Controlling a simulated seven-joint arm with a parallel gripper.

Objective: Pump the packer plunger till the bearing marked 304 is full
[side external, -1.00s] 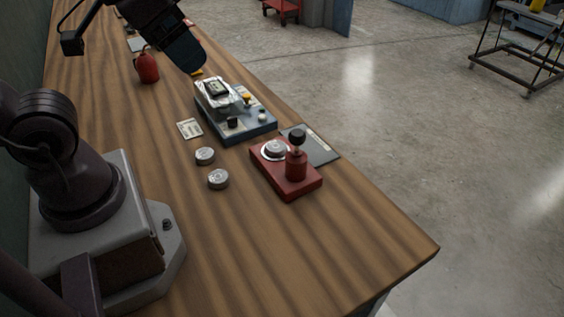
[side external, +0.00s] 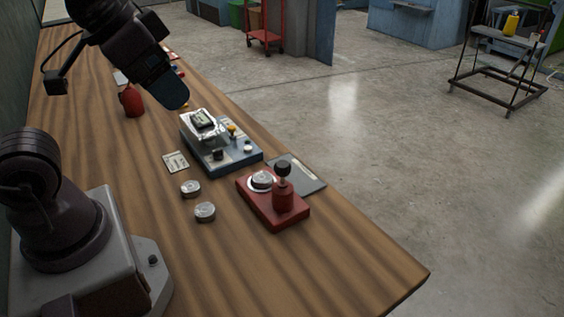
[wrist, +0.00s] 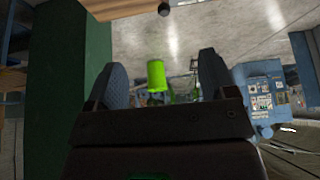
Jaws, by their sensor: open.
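The packer is a red block (side external: 259,206) on the wooden bench. Its plunger (side external: 283,190) stands upright at the right, with a black knob (side external: 283,166) on top. A silvery bearing (side external: 262,178) lies on the block beside the plunger. Two more bearings, one upper (side external: 190,188) and one lower (side external: 205,211), lie on the bench to the left. I cannot read the marking 304 on any of them. My gripper (side external: 176,97) is up and left of the packer, apart from it. In the wrist view my gripper (wrist: 162,66) is open and empty.
A blue device (side external: 238,163) with a foil-like tray and yellow knob stands behind the packer. A small card (side external: 175,161), a dark plate (side external: 311,185) and a red bottle (side external: 131,101) are nearby. The bench (side external: 300,270) front is clear.

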